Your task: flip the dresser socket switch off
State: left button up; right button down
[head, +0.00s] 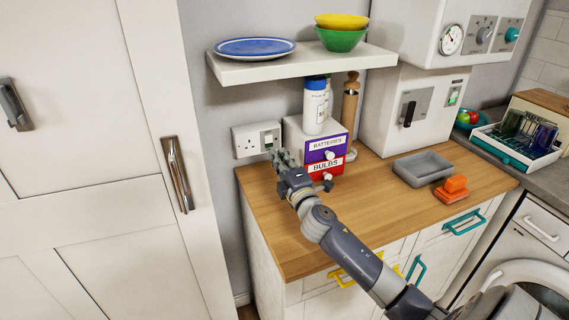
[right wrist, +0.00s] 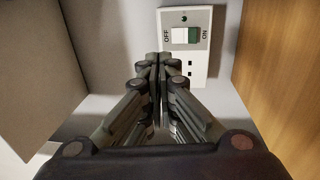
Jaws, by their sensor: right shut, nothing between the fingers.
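The dresser socket (head: 248,143) is a white wall plate above the back left of the wooden dresser top. Its rocker switch (head: 269,138) also shows close up in the right wrist view (right wrist: 185,36), part white and part green, between the printed words OFF and ON. The green part lies on the ON side. My right gripper (head: 279,156) is shut and empty, just in front of the plate and low by the switch. In the right wrist view its fingertips (right wrist: 158,58) overlap the plate's edge beside the switch; I cannot tell whether they touch. My left gripper is not in view.
A small drawer box (head: 322,146) labelled BATTERIES and BULBS stands right of the gripper, with a white bottle (head: 315,105) on top. A shelf (head: 300,65) with a plate and bowls hangs above. A grey tray (head: 423,168) and an orange object (head: 452,189) lie further right.

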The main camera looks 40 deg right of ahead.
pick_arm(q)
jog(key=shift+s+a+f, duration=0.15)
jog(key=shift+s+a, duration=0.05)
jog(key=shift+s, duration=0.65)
pick_arm(e)
jog(key=v, duration=0.3)
jog(key=shift+s+r, duration=0.15)
jog(key=shift+r, duration=0.2)
